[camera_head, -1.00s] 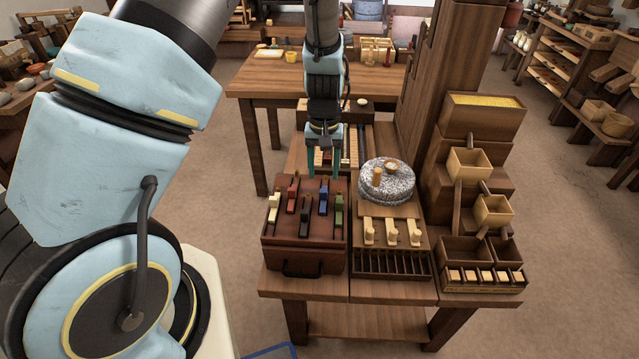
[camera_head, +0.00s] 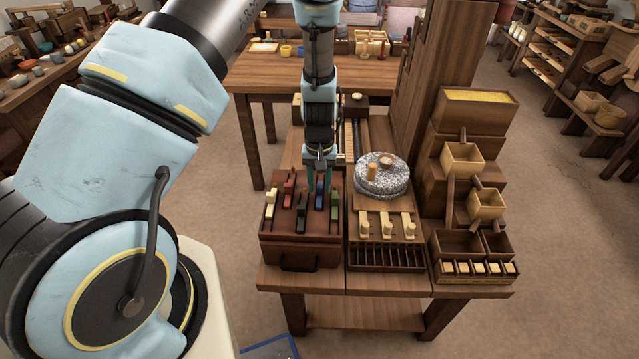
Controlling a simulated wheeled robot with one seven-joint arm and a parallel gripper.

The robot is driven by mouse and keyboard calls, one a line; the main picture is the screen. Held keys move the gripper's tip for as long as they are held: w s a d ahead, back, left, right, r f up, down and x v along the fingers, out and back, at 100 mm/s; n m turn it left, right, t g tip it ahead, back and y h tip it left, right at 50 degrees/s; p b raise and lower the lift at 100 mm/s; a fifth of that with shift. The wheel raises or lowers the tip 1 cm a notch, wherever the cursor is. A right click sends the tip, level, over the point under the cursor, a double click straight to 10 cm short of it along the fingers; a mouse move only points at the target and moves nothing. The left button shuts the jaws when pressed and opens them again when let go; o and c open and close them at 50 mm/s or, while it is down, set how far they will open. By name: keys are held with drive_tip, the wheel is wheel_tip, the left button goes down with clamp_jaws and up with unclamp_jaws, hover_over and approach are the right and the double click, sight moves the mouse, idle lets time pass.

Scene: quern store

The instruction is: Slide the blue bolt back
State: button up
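A dark red-brown box (camera_head: 300,253) with a front handle stands at the left of the near table. Several coloured bolts lie in slots on its top. The blue bolt (camera_head: 319,194) is between the black bolt (camera_head: 301,214) and the green bolt (camera_head: 334,208). My gripper (camera_head: 320,180) points down over the far part of the box. Its two teal fingertips are apart, one on each side of the blue bolt's far end. Whether they touch it I cannot tell. The gripper partly hides the bolt's far end.
The red bolt (camera_head: 288,190) and cream bolt (camera_head: 270,206) are left of the gripper. A round grey quern stone (camera_head: 380,182) stands close on the right. Stepped wooden bins (camera_head: 477,110) rise farther right. A tall wooden post (camera_head: 433,70) stands behind.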

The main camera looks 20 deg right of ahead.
clamp_jaws()
idle(1.0)
